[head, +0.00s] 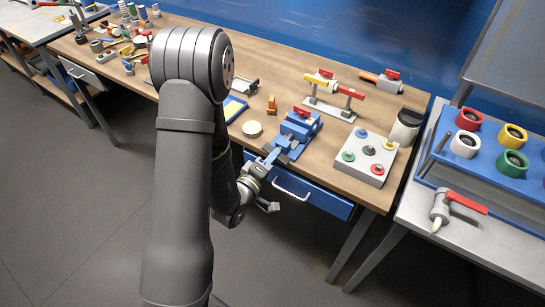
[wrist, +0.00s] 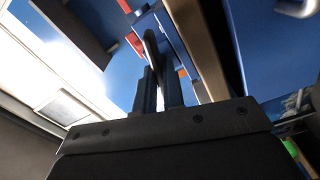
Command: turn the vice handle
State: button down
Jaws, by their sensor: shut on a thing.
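The blue vice (head: 300,127) with a red part stands at the front edge of the wooden workbench. My gripper (head: 270,160) is at the front end of the vice, by the bench edge, and the arm reaches it from below and in front. In the wrist view my gripper (wrist: 160,88) is shut on the dark, bar-like vice handle (wrist: 152,48), which runs up from between the two blue fingers. The handle is mostly hidden in the head view. Part of the blue vice (wrist: 178,38) shows beyond the fingers.
The workbench (head: 225,150) has a blue drawer (head: 310,195) just below the vice. A grey box with coloured knobs (head: 362,155) is to the right. A valve stand (head: 333,100) is behind. A pale round disc (head: 252,128) lies to the left.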

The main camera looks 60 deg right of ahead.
jog(key=c, duration=1.5)
grip_release()
jog(key=a, duration=1.7)
jog(key=shift+a, duration=0.25)
jog(key=shift+d, duration=0.2)
jog(key=d, duration=1.6)
jog(key=shift+d, duration=0.35)
